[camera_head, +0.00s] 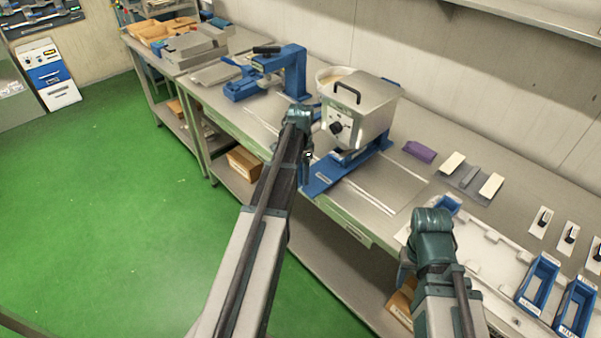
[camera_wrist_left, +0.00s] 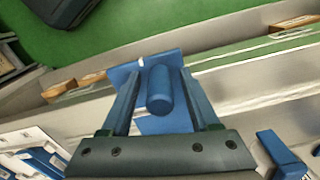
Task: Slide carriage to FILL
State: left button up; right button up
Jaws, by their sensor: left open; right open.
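The carriage is a blue plate (camera_head: 330,176) under a steel box (camera_head: 368,108) with a black handle and a dark knob on its face. In the left wrist view the blue plate (camera_wrist_left: 172,62) carries an upright blue round peg (camera_wrist_left: 160,90). My left gripper (camera_head: 306,172) is at the plate's left front end. In the left wrist view its two fingers (camera_wrist_left: 158,96) are open, one on each side of the peg, with gaps visible. No FILL label is readable. My right gripper (camera_head: 432,228) is over the front of the bench at the right, its fingers largely hidden by its own wrist.
A blue press-like stand (camera_head: 290,72) is left of the box, with a pale round pot (camera_head: 335,75) behind. Bare benchtop lies right of the carriage.

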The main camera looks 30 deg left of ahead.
pick_arm(q)
notch_tip(320, 180, up, 14)
jog(key=p, duration=1.4)
jog(key=shift+f, duration=0.1)
jog(key=shift+d, duration=0.1)
jog(key=s+d+f+b, duration=0.3)
jog(key=s+d, duration=0.4)
jog(key=d, duration=0.2)
jog(key=s+d+f+n+b, duration=0.1)
jog(key=s+d+f+b, duration=0.2)
jog(key=s+d, duration=0.4)
jog(key=s+d+f+n+y+b, duration=0.1)
jog(key=s+d+f+b, duration=0.2)
jog(key=s+d, duration=0.4)
jog(key=d, duration=0.6)
jog(key=shift+f+b, duration=0.15)
jog(key=shift+b, duration=0.15)
